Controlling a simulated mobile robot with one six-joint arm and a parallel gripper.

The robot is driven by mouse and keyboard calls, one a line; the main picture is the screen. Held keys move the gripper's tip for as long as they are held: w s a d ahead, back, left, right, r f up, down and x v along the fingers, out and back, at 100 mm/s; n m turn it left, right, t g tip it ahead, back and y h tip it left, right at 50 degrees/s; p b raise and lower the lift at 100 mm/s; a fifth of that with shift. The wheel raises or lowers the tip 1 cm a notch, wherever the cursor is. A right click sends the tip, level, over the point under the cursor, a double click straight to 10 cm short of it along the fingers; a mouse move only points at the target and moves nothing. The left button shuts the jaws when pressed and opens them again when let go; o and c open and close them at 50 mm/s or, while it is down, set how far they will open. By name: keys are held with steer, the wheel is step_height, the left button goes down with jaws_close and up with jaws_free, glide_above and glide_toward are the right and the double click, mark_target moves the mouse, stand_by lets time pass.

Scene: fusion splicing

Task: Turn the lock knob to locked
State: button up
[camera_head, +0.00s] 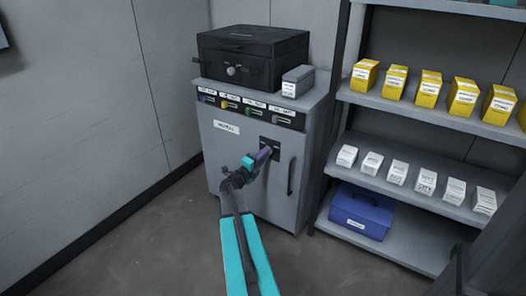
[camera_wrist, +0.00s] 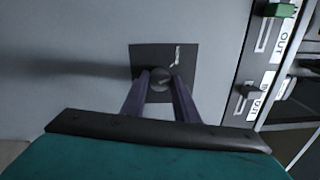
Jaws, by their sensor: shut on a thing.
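The lock knob (camera_wrist: 160,78) is a small dark round knob on a dark square plate (camera_wrist: 143,56) with a short white mark at one side. In the head view the plate (camera_head: 274,145) sits on the front of a grey cabinet (camera_head: 232,153), left of a dark door handle. My gripper (camera_wrist: 161,82) has its two purple fingers shut on the knob, one on each side. In the head view my gripper (camera_head: 264,153) reaches the plate and hides the knob. The knob's exact angle cannot be told.
Above the knob runs a row of coloured sliders (camera_head: 250,109) with labels. A black box (camera_head: 253,58) and a small grey box (camera_head: 298,82) stand on the cabinet. Shelves on the right hold yellow boxes (camera_head: 429,88), white boxes (camera_head: 397,172) and a blue case (camera_head: 361,211). Floor is clear on the left.

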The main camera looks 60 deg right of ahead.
steer(key=shift+s+d+n+p, duration=0.1)
steer(key=shift+n+p, duration=2.6)
steer(key=shift+p, duration=0.05)
steer(key=o, duration=1.1)
steer(key=shift+c, duration=0.2)
steer(key=shift+a, duration=0.2)
